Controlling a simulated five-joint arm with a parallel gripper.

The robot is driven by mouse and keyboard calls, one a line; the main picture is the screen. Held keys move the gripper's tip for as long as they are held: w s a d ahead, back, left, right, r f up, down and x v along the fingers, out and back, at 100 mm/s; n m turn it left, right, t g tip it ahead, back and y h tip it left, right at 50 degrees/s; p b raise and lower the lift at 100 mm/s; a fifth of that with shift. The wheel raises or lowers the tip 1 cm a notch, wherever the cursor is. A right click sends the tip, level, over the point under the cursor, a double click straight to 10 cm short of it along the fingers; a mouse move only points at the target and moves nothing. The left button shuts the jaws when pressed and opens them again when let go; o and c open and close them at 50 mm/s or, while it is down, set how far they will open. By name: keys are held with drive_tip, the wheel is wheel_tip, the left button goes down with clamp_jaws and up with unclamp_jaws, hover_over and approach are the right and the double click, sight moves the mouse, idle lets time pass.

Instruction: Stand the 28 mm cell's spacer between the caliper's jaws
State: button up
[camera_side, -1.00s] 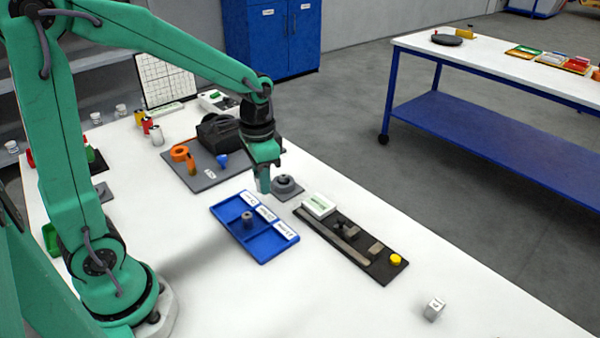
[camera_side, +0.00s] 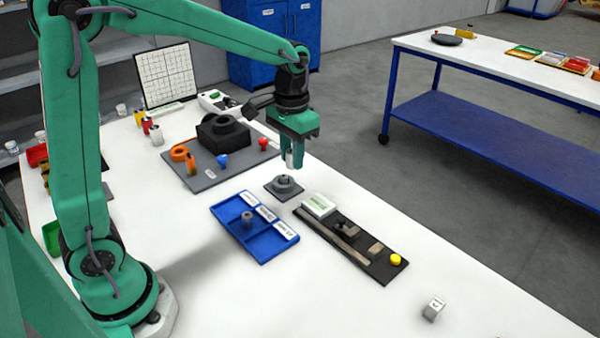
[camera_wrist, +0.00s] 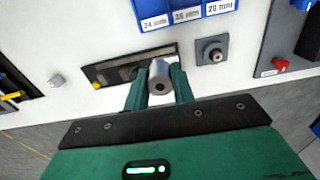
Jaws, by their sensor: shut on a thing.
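My gripper (camera_side: 291,163) is shut on a silver-grey cylindrical spacer (camera_wrist: 160,84), whose end with a dark central hole faces the wrist camera. In the side view the spacer shows only as a sliver between the fingers, high over the table beyond the round grey fixture. The caliper (camera_side: 352,244) is a dark bar with upright jaws, a white display and a yellow knob, right of and below my gripper. In the wrist view the caliper (camera_wrist: 105,74) is partly hidden by my finger. The blue tray (camera_side: 238,243) has labelled cells; a small spacer (camera_side: 247,218) stands in it.
A grey mat (camera_side: 205,180) holds a black block, orange rings and blue and red pieces. Bare white table surrounds the tray and caliper.

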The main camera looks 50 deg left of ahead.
drive_tip(key=s+d+f+m, duration=0.1)
drive_tip(key=s+d+f, duration=0.1)
drive_tip(key=s+d, duration=0.4)
drive_tip(key=s+d+f+m, duration=0.1)
drive_tip(key=s+d+f, duration=0.15)
drive_tip(key=d, duration=0.55)
drive_tip(key=s+d+f+m, duration=0.1)
drive_tip(key=s+d, duration=0.2)
drive_tip(key=s, duration=0.4)
drive_tip(key=s+d+f+m, duration=0.1)
drive_tip(key=s+d, duration=0.2)
drive_tip(key=s, duration=0.3)
drive_tip(key=shift+s+d+f+m, duration=0.3)
drive_tip(key=shift+s+d+f, duration=0.05)
drive_tip(key=shift+f, duration=0.05)
hover_over(295, 295)
wheel_tip(295, 295, down, 7)
drive_tip(key=shift+f, duration=0.1)
drive_tip(key=shift+f, duration=1.9)
